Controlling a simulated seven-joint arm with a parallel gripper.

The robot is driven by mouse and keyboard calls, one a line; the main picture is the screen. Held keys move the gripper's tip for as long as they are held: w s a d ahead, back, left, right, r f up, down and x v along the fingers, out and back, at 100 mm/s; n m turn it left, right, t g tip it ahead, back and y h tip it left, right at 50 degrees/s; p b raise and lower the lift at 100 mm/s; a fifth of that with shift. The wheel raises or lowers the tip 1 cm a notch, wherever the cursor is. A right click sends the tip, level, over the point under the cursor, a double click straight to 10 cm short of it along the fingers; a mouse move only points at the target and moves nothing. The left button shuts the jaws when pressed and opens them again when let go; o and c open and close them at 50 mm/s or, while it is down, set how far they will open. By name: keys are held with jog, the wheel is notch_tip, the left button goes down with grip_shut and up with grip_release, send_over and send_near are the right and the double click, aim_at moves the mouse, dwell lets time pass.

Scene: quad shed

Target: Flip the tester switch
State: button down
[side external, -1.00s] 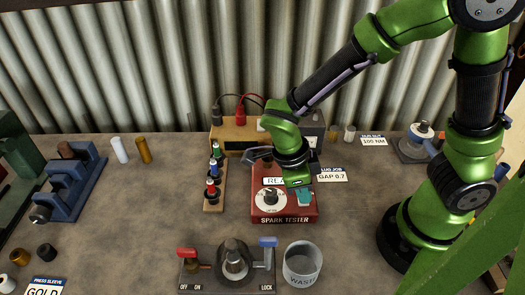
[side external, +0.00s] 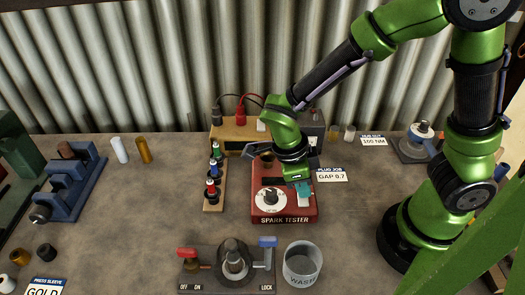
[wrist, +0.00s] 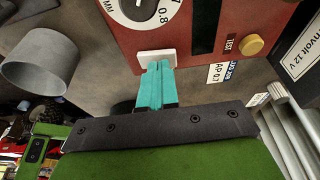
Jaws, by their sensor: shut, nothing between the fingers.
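The red spark tester (side external: 262,211) sits mid-bench with a round white dial (side external: 270,199) and a dark display (side external: 272,181). A white switch piece (side external: 305,201) is on its right front; it also shows in the wrist view (wrist: 150,57). My gripper (side external: 303,188) is over the tester's right side. In the wrist view its teal fingers (wrist: 160,67) are together and empty, their tips at the white piece; whether they touch it I cannot tell. The fingers partly hide it. A yellow round part (wrist: 252,46) sits beside a TEST label on the tester.
A rack of plugs (side external: 213,190) stands left of the tester. A waste cup (side external: 302,264) and a fixture with red and blue levers (side external: 232,262) are in front. A power box (side external: 237,133) with cables stands behind.

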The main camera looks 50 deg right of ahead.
jog(key=shift+r, duration=0.1)
jog(key=s+v, duration=0.2)
jog(key=v, duration=1.1)
jog(key=shift+a+r, duration=0.3)
jog(key=shift+r, duration=0.15)
